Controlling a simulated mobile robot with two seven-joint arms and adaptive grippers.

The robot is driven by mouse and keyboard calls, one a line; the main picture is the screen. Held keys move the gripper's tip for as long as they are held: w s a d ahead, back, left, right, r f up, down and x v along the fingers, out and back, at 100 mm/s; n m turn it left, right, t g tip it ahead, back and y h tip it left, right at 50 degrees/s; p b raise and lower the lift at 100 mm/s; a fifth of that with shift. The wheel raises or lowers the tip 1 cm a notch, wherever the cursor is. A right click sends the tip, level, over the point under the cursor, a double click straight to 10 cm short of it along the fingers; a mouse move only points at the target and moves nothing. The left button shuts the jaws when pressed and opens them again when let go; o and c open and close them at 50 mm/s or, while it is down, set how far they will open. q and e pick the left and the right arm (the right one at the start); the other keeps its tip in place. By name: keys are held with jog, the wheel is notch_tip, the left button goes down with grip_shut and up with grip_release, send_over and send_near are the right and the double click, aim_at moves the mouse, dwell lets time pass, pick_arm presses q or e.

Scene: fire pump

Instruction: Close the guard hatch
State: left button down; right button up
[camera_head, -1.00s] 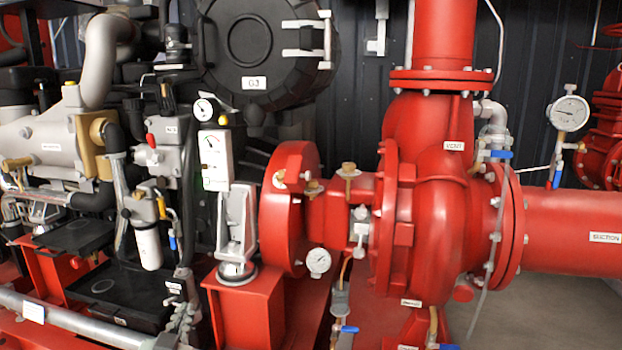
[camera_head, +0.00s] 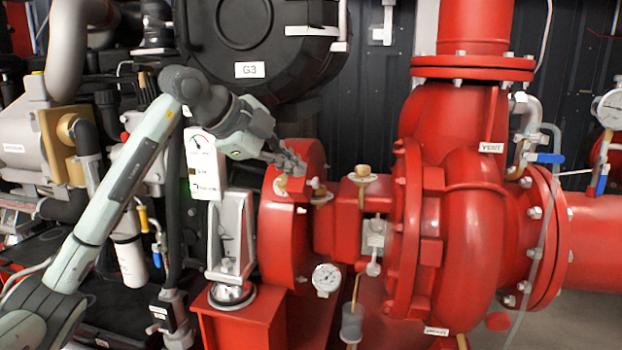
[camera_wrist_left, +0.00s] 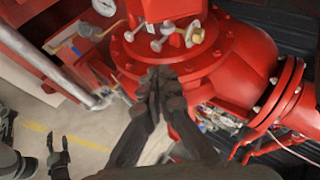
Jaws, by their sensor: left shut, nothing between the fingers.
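The red round guard housing (camera_head: 283,230) sits between the engine and the red pump (camera_head: 470,190), with a brass fitting and pale knobs near its top. I cannot tell where the hatch's edges are or how far it stands open. My left gripper (camera_head: 298,166) is shut and empty at the top of the housing, by the brass fitting; whether it touches cannot be told. In the left wrist view its dark fingers (camera_wrist_left: 160,76) are together in front of the red housing (camera_wrist_left: 185,65). What seems to be my right gripper (camera_wrist_left: 58,150) is low at left there, fingers apart, away from the housing.
A white gauge box (camera_head: 204,165) stands just left of the housing, under my left wrist. A dial gauge (camera_head: 326,278) and a grey valve (camera_head: 374,240) are below and right. The black G3 cover (camera_head: 265,35) is above. Bare floor (camera_wrist_left: 70,130) shows in the left wrist view.

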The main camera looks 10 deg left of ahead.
aim_at(303, 185)
pick_arm(q)
jog(key=w+f, duration=0.4)
jog(key=w+f+p, duration=0.1)
jog(key=w+f, duration=0.1)
jog(key=shift+w+d+f, duration=0.15)
jog(key=shift+w+d, duration=0.05)
jog(key=shift+d, duration=0.2)
jog(key=shift+a, duration=0.35)
pick_arm(e)
notch_tip(303, 185, down, 3)
jog(key=shift+w+f, duration=0.1)
jog(key=shift+a, duration=0.1)
